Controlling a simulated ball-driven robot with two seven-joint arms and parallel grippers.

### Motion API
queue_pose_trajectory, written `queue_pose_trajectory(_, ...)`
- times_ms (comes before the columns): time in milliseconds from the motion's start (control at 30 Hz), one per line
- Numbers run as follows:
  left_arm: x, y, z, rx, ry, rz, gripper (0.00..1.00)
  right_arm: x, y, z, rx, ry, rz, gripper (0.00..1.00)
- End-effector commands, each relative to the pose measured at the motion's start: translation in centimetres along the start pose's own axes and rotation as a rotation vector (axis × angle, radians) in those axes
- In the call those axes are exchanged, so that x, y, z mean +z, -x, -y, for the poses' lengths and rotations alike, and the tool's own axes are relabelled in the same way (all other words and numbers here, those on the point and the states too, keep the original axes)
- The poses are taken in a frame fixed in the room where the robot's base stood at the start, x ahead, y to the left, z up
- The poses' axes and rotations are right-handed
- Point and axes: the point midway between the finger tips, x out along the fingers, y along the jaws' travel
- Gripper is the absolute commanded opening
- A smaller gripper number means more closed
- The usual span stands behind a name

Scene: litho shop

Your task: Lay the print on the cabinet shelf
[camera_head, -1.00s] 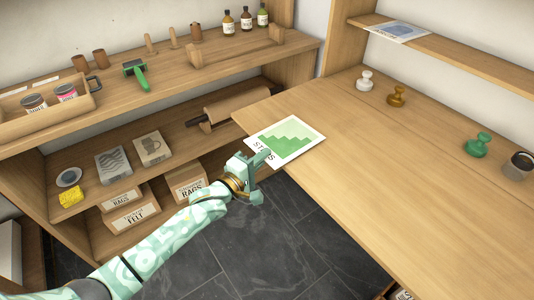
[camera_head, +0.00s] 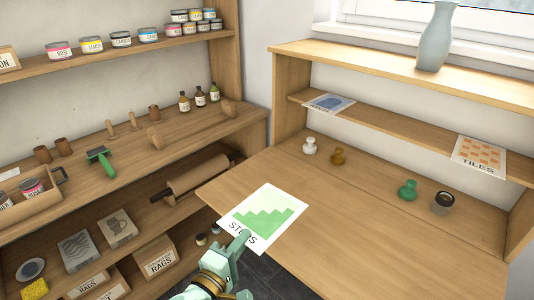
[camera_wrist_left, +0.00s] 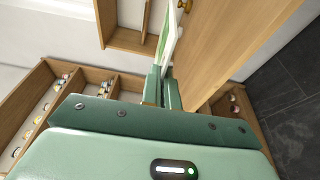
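The print (camera_head: 264,214), a white sheet with a green stepped shape and lettering at its lower edge, lies across my view at the near-left corner of the cabinet's wooden top. My left gripper (camera_head: 242,243) is at its lower edge, with the fingers closed on that edge. In the left wrist view the print (camera_wrist_left: 171,40) shows nearly edge-on, rising from between the fingers (camera_wrist_left: 162,88). Whether the print touches the wood cannot be told. The cabinet shelf (camera_head: 400,131) runs along the back under the window ledge. My right gripper is not in view.
The shelf holds a blue print (camera_head: 328,103) at left and an orange tiles print (camera_head: 479,154) at right, with bare wood between. White (camera_head: 310,146), brown (camera_head: 338,157) and green (camera_head: 407,190) knobbed stamps and a dark-topped jar (camera_head: 442,203) stand below. A vase (camera_head: 437,38) stands above.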

Motion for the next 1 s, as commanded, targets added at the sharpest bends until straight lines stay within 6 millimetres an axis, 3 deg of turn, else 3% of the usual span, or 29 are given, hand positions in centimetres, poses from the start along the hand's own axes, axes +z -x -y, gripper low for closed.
queue_pose_trajectory(133,-0.6,0.2,-3.5,0.008,-0.003,-0.024,0.00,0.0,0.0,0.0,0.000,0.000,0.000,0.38)
queue_pose_trajectory(233,-1.3,1.9,-6.3,0.005,-0.002,-0.074,0.00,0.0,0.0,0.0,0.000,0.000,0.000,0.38)
queue_pose_trajectory(433,-3.8,9.5,-9.7,-0.005,0.000,-0.269,0.00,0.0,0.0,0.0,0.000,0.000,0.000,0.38)
queue_pose_trajectory(500,-4.6,12.0,-10.1,-0.005,0.001,-0.331,0.00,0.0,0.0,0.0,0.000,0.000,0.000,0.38)
queue_pose_trajectory(633,-5.2,15.1,-9.3,-0.005,-0.001,-0.394,0.00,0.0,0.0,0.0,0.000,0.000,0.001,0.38)
queue_pose_trajectory(800,-4.9,16.4,-7.5,0.000,-0.003,-0.403,0.00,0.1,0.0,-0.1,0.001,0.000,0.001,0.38)
queue_pose_trajectory(1000,-4.8,16.5,-7.3,0.002,-0.003,-0.401,0.00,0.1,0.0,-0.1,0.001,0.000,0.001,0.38)
